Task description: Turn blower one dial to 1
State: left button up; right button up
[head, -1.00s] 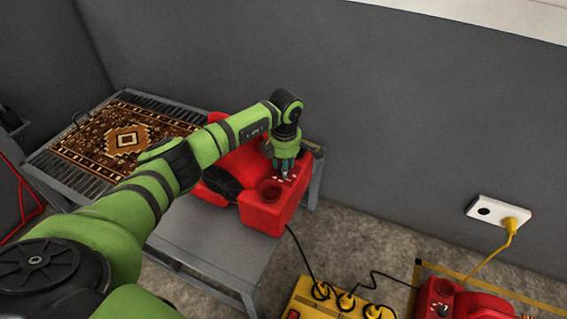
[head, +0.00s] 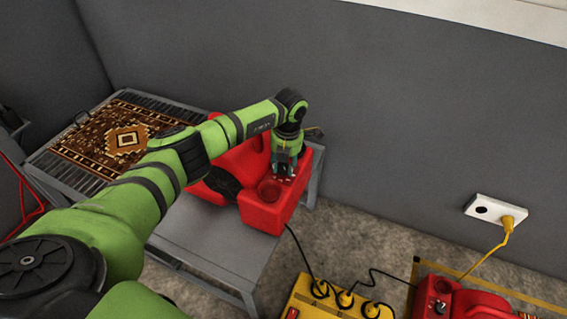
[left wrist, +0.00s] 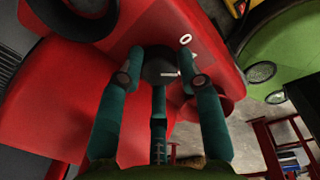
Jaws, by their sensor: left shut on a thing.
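A red blower (head: 262,216) stands on the right end of a grey metal bench. My left gripper (head: 283,172) points down at its top panel, where small white marks show beside the fingers. In the left wrist view the teal fingers (left wrist: 160,68) are shut around a black dial (left wrist: 157,62) on the red blower body (left wrist: 70,95). A white pointer line shows on the dial, and a white "0" is printed on the panel just beyond it. The exact setting is hard to read, and the fingers hide part of the dial. My right gripper is not in view.
A patterned rug (head: 108,150) lies on a slatted rack left of the blower. A yellow power box (head: 325,300) with plugs and another red blower (head: 462,298) are on the floor at lower right. A white socket (head: 495,212) with a yellow plug is on the wall.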

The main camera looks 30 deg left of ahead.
aim_at(287, 168)
pick_arm(q)
jog(key=shift+w+d+n, duration=0.1)
jog(key=shift+d+n, duration=0.1)
jog(key=shift+n, duration=0.1)
jog(key=o, duration=0.8)
jog(key=shift+c, duration=0.2)
jog(key=shift+o, duration=0.6)
jog(key=shift+w, duration=0.1)
jog(key=shift+a, duration=0.15)
notch_tip(287, 168, up, 12)
jog(key=d, duration=0.1)
jog(key=shift+s, duration=0.2)
